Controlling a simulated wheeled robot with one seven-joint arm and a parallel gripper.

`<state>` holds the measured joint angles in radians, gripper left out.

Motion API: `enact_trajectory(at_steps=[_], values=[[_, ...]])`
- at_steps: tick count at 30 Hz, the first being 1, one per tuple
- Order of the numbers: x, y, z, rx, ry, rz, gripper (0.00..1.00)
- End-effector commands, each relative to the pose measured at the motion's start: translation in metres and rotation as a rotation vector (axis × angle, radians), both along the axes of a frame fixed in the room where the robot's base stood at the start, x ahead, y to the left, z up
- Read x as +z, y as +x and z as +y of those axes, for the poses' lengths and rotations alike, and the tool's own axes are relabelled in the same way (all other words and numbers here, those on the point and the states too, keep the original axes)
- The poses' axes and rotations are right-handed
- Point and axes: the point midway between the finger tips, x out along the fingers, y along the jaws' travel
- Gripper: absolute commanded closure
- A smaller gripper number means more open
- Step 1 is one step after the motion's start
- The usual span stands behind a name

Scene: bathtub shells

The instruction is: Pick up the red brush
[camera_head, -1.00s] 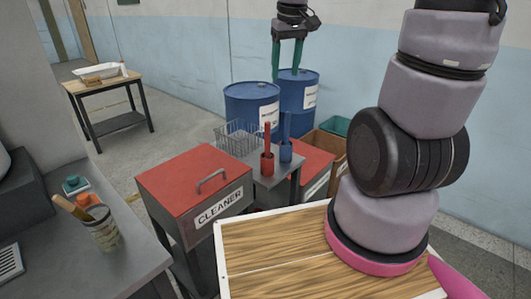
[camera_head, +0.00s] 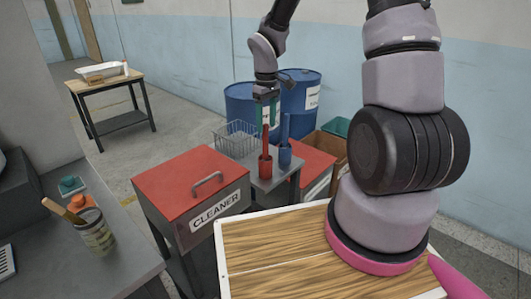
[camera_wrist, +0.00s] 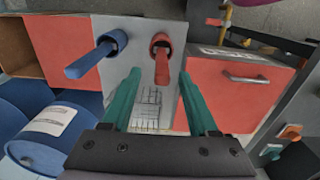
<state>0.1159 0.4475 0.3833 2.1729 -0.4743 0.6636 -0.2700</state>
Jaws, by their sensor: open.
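The red brush (camera_head: 265,143) stands upright in a red cup (camera_head: 265,167) on a small grey stand (camera_head: 279,183). My gripper (camera_head: 268,122) is open, with green fingers pointing down, at the top of the brush handle. In the wrist view the red handle (camera_wrist: 161,70) shows between the open fingertips (camera_wrist: 160,76), with space on both sides. I cannot tell how far it reaches between them. The brush's lower end is hidden in the cup (camera_wrist: 161,41).
A blue brush (camera_head: 286,128) in a blue cup (camera_head: 285,155) stands just right of the red one. A wire basket (camera_head: 237,138) and blue barrels (camera_head: 303,88) are behind. A red-topped cleaner cabinet (camera_head: 180,185) is at left. Red-topped box (camera_head: 312,160) at right.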

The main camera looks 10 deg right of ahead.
Motion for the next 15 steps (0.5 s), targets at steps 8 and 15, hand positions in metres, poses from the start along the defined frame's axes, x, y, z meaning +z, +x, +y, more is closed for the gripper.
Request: enact_trajectory(at_steps=[8, 15], values=[[-0.034, -0.001, 0.003, 0.002, 0.0, 0.004, 0.4], [-0.054, 0.0, 0.003, 0.0, 0.0, 0.0, 0.4]])
